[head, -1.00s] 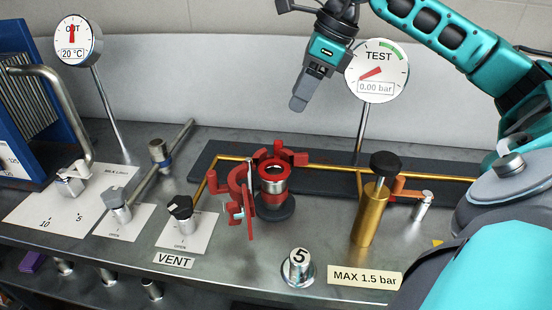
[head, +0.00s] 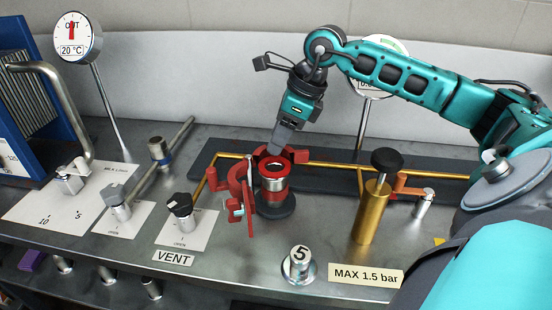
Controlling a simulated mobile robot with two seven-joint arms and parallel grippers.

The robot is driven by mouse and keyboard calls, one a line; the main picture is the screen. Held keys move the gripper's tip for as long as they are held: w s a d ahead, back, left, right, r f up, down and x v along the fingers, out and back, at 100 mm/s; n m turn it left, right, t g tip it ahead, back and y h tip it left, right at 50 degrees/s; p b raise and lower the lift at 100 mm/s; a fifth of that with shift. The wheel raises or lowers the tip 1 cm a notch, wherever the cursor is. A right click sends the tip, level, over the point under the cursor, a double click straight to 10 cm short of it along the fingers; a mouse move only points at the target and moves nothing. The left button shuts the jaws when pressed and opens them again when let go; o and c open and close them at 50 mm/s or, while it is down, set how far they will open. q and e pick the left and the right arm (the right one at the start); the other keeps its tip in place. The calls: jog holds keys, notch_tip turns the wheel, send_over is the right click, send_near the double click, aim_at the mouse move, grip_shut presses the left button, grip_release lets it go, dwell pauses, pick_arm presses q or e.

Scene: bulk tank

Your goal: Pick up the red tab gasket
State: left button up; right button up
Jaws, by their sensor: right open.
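The red tab gasket (head: 262,169) appears as a red ring lying on top of a short upright metal fitting (head: 273,184) near the middle of the bench in the head view. My right gripper (head: 275,151) comes down from above, with its fingertips at the back of the ring, where they cover part of it. The fingers show edge-on, one in front of the other; they are open. I cannot tell whether they touch the gasket. My left gripper is not in view.
An open red clamp (head: 238,190) stands close on the left of the fitting. A brass valve with a black knob (head: 370,212) stands to the right, and a black-knobbed vent valve (head: 181,212) to the left. The number 5 cap (head: 299,265) stands in front.

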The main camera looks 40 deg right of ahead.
grip_shut()
dwell(0.3)
jog(key=shift+r, duration=0.15)
